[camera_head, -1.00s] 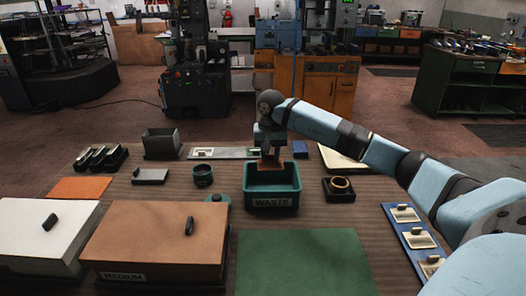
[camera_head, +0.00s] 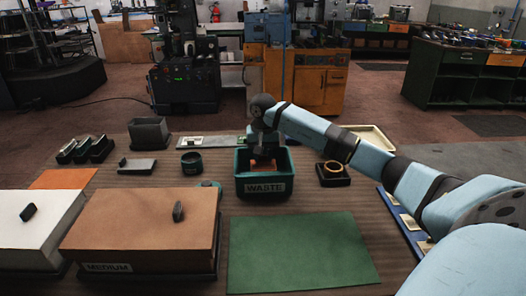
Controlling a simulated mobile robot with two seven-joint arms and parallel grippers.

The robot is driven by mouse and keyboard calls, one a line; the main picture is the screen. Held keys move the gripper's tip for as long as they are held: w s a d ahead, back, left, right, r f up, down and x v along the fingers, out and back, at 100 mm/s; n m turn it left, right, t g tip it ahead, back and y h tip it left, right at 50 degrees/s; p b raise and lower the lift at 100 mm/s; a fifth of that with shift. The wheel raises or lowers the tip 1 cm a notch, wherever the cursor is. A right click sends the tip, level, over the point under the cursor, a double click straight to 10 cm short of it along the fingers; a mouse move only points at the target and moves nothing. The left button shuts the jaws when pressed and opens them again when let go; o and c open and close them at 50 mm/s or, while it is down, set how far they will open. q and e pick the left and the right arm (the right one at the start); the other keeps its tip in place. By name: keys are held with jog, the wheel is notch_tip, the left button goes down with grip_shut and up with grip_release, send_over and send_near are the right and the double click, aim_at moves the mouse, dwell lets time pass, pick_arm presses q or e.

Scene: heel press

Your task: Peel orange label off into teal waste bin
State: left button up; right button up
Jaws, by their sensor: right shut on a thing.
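The teal waste bin (camera_head: 264,187), marked WASTE, stands near the middle of the table. My right gripper (camera_head: 263,154) points down over the bin and is shut on the orange label (camera_head: 263,164). The label shows inside the bin's opening, below the fingers. I cannot tell whether it touches the bin's floor. My left gripper is not in view.
A brown block marked MEDIUM (camera_head: 140,230) and a white block (camera_head: 35,228) stand at the front left. A green mat (camera_head: 300,252) lies in front of the bin. A dark box with a ring (camera_head: 333,174) stands right of the bin, a dark round cup (camera_head: 192,163) left of it.

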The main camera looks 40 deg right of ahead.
jog(key=shift+f+b, duration=0.3)
jog(key=shift+f, duration=0.55)
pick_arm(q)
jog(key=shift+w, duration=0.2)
pick_arm(e)
jog(key=shift+f, duration=0.3)
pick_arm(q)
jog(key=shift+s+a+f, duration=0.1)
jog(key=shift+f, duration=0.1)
pick_arm(e)
jog(key=o, duration=0.8)
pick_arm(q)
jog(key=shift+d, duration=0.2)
pick_arm(e)
jog(key=o, duration=0.5)
